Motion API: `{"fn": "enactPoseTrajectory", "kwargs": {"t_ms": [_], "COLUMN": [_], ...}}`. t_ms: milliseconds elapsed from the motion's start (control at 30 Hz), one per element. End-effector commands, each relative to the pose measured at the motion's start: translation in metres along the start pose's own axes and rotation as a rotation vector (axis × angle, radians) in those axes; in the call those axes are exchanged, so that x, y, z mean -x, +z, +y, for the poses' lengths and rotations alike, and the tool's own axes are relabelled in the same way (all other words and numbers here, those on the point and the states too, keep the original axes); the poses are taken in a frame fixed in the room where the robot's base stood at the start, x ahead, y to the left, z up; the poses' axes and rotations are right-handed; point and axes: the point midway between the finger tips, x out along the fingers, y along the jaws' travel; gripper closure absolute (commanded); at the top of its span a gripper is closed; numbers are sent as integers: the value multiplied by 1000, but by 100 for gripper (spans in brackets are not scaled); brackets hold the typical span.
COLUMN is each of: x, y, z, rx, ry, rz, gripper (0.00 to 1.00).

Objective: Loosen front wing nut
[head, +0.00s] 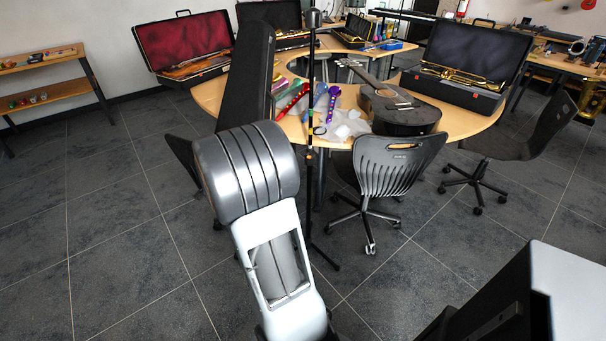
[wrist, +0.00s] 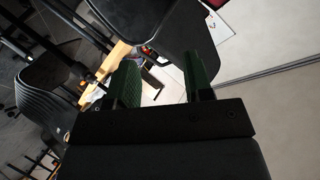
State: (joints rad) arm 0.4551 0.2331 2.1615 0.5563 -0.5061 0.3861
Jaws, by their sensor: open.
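I cannot make out a wing nut in either view. A thin black upright stand (head: 311,90) rises in front of the wooden table in the head view, with small fittings on its pole too small to tell apart. My gripper (wrist: 162,80) shows in the wrist view with its two green-faced fingers apart and nothing between them. In the head view my gripper is hidden behind my arm. A large dark panel-like thing (wrist: 165,25) lies beyond the fingertips in the wrist view; I cannot tell what it is.
A tall black case (head: 247,75) stands just left of the stand. A black chair (head: 392,165) is close on its right, another chair (head: 530,135) further right. The wooden table (head: 462,120) holds a dark guitar (head: 395,105) and open instrument cases. Floor at left is clear.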

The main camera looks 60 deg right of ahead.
Motion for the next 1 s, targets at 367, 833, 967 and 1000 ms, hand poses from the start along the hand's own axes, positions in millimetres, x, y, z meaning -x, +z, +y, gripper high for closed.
{"fn": "enactPoseTrajectory", "kwargs": {"t_ms": [367, 833, 967, 1000], "x": [-77, -115, -132, -138], "y": [-48, -95, -111, -116], "z": [194, 236, 242, 244], "rx": [-273, -287, -287, -287], "ry": [179, 198, 199, 197], "rz": [673, 780, 779, 779], "gripper": [53, 53, 53, 53]}}
